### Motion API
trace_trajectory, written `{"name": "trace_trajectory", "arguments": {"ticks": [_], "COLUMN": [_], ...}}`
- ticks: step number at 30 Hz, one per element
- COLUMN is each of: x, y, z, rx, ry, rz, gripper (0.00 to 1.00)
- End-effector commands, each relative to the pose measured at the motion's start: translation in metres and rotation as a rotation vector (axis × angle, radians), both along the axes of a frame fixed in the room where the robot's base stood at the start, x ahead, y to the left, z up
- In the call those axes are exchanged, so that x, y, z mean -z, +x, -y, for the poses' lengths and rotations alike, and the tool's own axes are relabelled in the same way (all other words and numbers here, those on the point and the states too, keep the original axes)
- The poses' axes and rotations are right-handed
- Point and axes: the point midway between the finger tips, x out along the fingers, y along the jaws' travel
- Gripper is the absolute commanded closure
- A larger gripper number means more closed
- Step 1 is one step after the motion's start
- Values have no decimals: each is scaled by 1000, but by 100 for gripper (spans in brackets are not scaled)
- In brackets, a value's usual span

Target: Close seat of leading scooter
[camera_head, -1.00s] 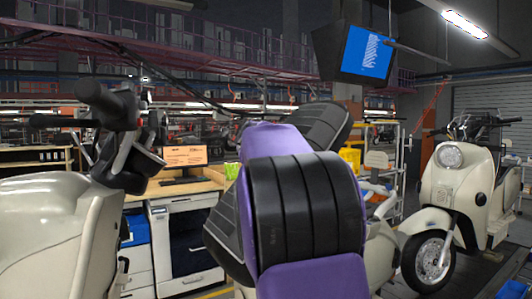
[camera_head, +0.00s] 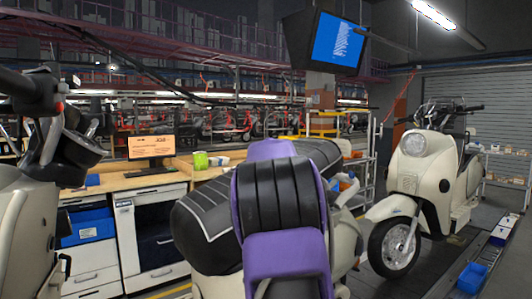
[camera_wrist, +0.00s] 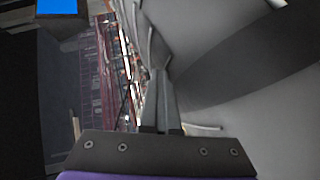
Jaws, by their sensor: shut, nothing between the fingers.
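The near cream scooter has its handlebar (camera_head: 40,130) at the left edge and its rear body (camera_head: 345,245) behind my arm. Its black seat (camera_head: 208,225), with a pale stripe, runs from lower left to upper right behind my purple and black arm. The arm hides the middle of the seat, so I cannot tell if it lies fully down. My gripper is hidden in the head view. In the wrist view my gripper (camera_wrist: 161,95) is shut and empty, beside a large pale grey surface with a dark curved band; I cannot tell if it touches.
Another cream scooter (camera_head: 418,195) stands at the right, facing this way. A workbench (camera_head: 130,182) with a monitor (camera_head: 152,147) and drawers stands behind the near scooter. A hanging screen (camera_head: 340,43) is overhead. A low rail with a blue bin (camera_head: 472,277) is at lower right.

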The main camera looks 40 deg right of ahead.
Motion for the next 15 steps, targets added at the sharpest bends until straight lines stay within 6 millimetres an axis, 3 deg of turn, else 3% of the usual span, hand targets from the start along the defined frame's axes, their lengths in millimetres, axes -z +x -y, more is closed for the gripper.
{"name": "trace_trajectory", "arguments": {"ticks": [1, 6, 15], "x": [16, 41, 62], "y": [-3, -3, -3], "z": [15, 39, 58], "rx": [13, 15, 19], "ry": [5, 5, 7], "rz": [-12, -15, -17], "gripper": [100, 100, 100]}}
